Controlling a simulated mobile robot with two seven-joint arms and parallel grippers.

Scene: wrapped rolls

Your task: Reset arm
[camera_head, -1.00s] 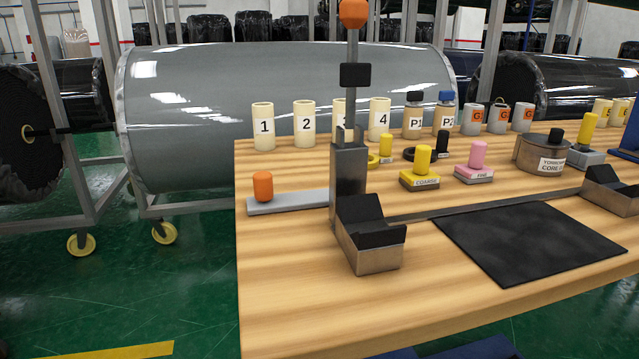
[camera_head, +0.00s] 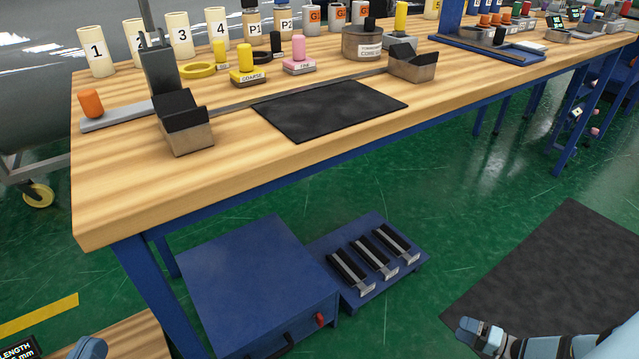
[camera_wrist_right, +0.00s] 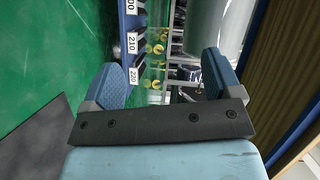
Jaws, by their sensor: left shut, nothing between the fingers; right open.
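My left gripper (camera_head: 90,348) shows only as a small blue-grey piece at the bottom left edge of the head view, shut with nothing held. My right gripper (camera_head: 479,331) is at the bottom right of the head view, over the green floor by the dark mat, its blue-grey arm coming in from the right edge. In the right wrist view its two blue fingers (camera_wrist_right: 163,82) are spread apart with nothing between them. Neither gripper touches the workbench (camera_head: 230,140).
The bench holds numbered cylinders (camera_head: 182,36), a black pad (camera_head: 330,108) and metal V-blocks (camera_head: 187,130). A blue cabinet (camera_head: 250,275) and a blue tray (camera_head: 375,290) with several black-topped bars stand below. A dark mat (camera_head: 560,270) lies right. Green floor between is clear.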

